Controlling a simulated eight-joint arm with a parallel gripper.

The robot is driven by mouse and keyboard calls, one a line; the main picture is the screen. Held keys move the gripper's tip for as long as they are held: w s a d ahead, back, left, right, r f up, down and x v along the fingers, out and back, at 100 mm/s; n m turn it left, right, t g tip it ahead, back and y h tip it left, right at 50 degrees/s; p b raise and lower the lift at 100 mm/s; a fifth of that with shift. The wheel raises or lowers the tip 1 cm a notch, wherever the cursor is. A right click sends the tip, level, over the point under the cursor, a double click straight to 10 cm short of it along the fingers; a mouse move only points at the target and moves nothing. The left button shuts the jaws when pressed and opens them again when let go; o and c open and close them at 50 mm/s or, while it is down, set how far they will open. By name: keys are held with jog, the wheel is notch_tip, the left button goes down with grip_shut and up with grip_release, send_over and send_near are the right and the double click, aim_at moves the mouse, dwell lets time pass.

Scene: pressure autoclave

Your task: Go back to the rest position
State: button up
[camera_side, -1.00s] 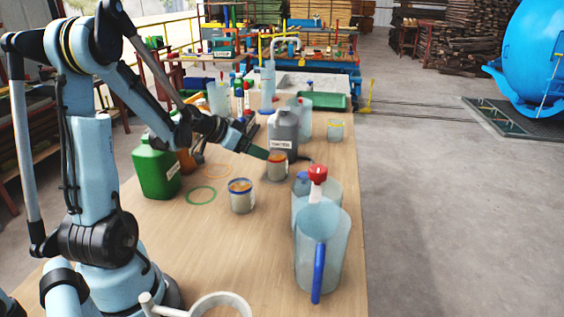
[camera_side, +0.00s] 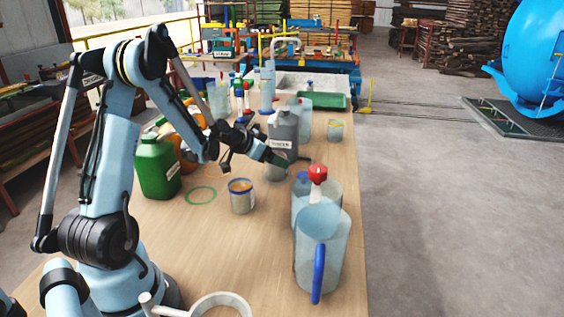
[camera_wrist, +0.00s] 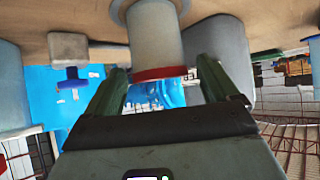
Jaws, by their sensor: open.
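In the side view my gripper (camera_side: 276,157) is over the middle of the table, tilted down to the right. It covers most of a small pale container (camera_side: 274,174) that stands on the table. In the wrist view, which is upside down, the two green fingers of my gripper (camera_wrist: 162,70) are spread apart. A pale cylindrical container with a red rim (camera_wrist: 155,38) shows beyond and between the fingertips. I see nothing held. I cannot tell whether a finger touches the container.
A grey canister (camera_side: 283,130) stands just behind my gripper. A green canister (camera_side: 156,168) is left, and a small tin (camera_side: 241,197) is in front. A red-capped jug (camera_side: 318,178) and a blue-handled pitcher (camera_side: 321,250) stand front right. The table's right edge (camera_side: 361,220) is beyond them.

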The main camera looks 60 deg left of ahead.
jog(key=shift+x, duration=1.85)
jog(key=shift+s, duration=0.1)
jog(key=shift+s+r, duration=0.1)
jog(key=shift+s+r, duration=0.45)
jog(key=shift+s, duration=0.1)
jog(key=v, duration=1)
jog(key=x, duration=1.1)
jog(key=shift+w+f, duration=0.25)
jog(key=shift+r, duration=0.5)
jog(key=shift+s+d+r, duration=0.15)
jog(key=shift+s+d, duration=0.05)
jog(key=shift+s, duration=0.2)
jog(key=shift+s+d, duration=0.4)
jog(key=shift+s, duration=0.35)
